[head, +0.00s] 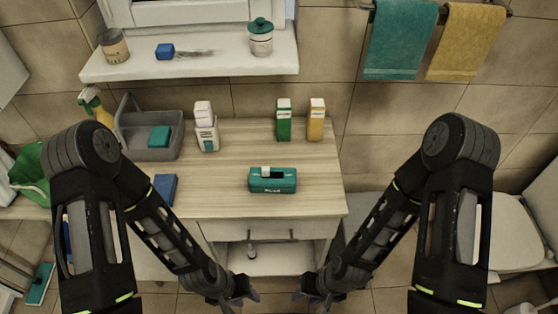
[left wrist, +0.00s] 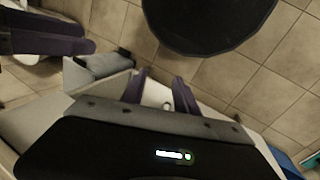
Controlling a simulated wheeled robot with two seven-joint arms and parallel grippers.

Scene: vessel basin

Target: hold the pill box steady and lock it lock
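The pill box is a teal box (head: 272,181) with a dark slot and a small white piece (head: 266,171) on its top. It lies on the wooden counter near the front edge. I cannot tell whether the white piece is the lock. My left gripper (head: 243,299) is below and in front of the counter, apart from the box. Its two fingers stand apart and empty in the left wrist view (left wrist: 162,88). My right gripper (head: 311,299) hangs just right of it, also clear of the box, with its fingers apart.
A grey basket (head: 150,152), a white bottle (head: 206,135), a green carton (head: 284,120) and a yellow carton (head: 316,120) stand behind the box. A blue block (head: 165,189) lies left. The wooden counter (head: 235,165) is bare around the box. A shelf (head: 190,64) juts above.

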